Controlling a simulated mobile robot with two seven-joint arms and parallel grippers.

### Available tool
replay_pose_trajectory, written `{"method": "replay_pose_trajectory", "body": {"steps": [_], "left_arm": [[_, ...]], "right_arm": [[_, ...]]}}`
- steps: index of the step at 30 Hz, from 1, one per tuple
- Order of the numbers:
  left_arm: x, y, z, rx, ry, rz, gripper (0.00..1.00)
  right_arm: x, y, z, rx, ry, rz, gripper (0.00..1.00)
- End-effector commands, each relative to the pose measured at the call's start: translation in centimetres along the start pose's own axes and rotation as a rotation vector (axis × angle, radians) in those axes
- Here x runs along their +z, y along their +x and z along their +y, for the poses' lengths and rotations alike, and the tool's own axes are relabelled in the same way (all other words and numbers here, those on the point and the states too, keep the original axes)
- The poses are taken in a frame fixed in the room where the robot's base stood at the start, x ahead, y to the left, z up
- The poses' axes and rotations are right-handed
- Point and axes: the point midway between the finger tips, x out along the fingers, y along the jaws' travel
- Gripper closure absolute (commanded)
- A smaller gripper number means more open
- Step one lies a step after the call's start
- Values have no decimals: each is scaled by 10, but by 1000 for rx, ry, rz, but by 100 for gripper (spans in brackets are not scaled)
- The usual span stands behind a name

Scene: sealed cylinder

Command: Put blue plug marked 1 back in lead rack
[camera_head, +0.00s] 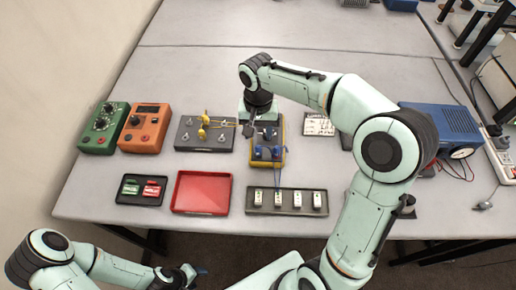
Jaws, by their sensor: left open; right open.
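Blue plugs (267,153) with blue leads sit on a dark device with a yellow edge, in the middle of the table. The mark 1 is too small to read. A blue lead runs down from there to the long dark tray with several white blocks (287,213). I cannot tell for sure which holder is the lead rack. My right gripper (258,132) is open, pointing down just above and behind the blue plugs; its fingers are partly hidden. My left gripper (197,271) is open and empty, low in front of the table's near edge.
A dark panel (188,146) carries metal posts and yellow plugs, left of my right gripper. Green (103,127) and orange (145,128) boxes stand far left. An empty red tray (202,193) lies in front. A blue unit (440,128) stands right. The table's back is clear.

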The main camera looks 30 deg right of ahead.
Motion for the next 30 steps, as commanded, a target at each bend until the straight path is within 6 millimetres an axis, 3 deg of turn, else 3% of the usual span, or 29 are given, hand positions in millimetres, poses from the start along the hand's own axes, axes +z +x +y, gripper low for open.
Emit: {"method": "replay_pose_trajectory", "body": {"steps": [18, 30], "left_arm": [[38, 51, -31, -17, -17, -48, 46], [40, 55, -33, -17, -18, -50, 46]], "right_arm": [[2, 80, 1, 2, -1, -4, 49], [0, 87, 0, 1, 0, 0, 49]]}}
